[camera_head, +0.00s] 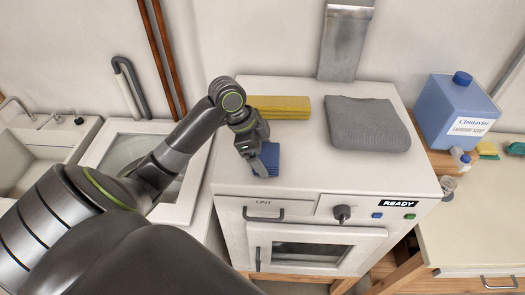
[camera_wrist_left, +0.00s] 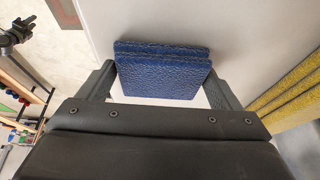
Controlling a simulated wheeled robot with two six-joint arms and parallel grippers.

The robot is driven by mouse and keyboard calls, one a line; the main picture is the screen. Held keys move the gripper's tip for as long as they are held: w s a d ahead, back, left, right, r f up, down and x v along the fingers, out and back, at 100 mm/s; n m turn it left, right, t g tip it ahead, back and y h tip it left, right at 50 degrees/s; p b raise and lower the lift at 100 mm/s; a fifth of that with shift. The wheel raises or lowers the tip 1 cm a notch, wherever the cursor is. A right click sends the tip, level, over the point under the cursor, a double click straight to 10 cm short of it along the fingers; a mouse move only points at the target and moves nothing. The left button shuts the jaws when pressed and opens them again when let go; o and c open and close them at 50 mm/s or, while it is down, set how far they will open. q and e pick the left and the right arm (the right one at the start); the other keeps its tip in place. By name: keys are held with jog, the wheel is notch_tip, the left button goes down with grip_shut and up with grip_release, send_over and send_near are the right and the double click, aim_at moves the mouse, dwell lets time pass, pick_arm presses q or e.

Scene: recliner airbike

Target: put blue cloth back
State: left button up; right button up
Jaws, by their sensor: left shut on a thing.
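The blue cloth (camera_head: 270,157) is a small folded stack at the left front part of the white dryer's top (camera_head: 310,178). My left gripper (camera_head: 262,168) reaches down to it from the left and is shut on it. In the left wrist view the blue cloth (camera_wrist_left: 163,73) sits between the two fingers of the gripper (camera_wrist_left: 165,85), with the white surface behind it. I cannot tell whether the cloth touches the dryer top. My right gripper is not in view.
A folded yellow cloth (camera_head: 279,108) lies behind the blue one, and a folded grey cloth (camera_head: 366,124) lies to its right. The dryer top's front middle is clear. A sink (camera_head: 35,150) is at far left.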

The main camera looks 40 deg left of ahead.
pick_arm(q)
jog(key=shift+f, duration=0.15)
jog(key=o, duration=0.7)
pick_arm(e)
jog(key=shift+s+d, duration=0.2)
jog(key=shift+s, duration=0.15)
pick_arm(q)
jog(key=shift+a+r, duration=0.25)
jog(key=shift+r, duration=0.35)
jog(key=b+v, duration=0.3)
jog(key=v, duration=0.8)
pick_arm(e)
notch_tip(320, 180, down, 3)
pick_arm(q)
jog(key=shift+s+d, duration=0.1)
jog(key=shift+s, duration=0.05)
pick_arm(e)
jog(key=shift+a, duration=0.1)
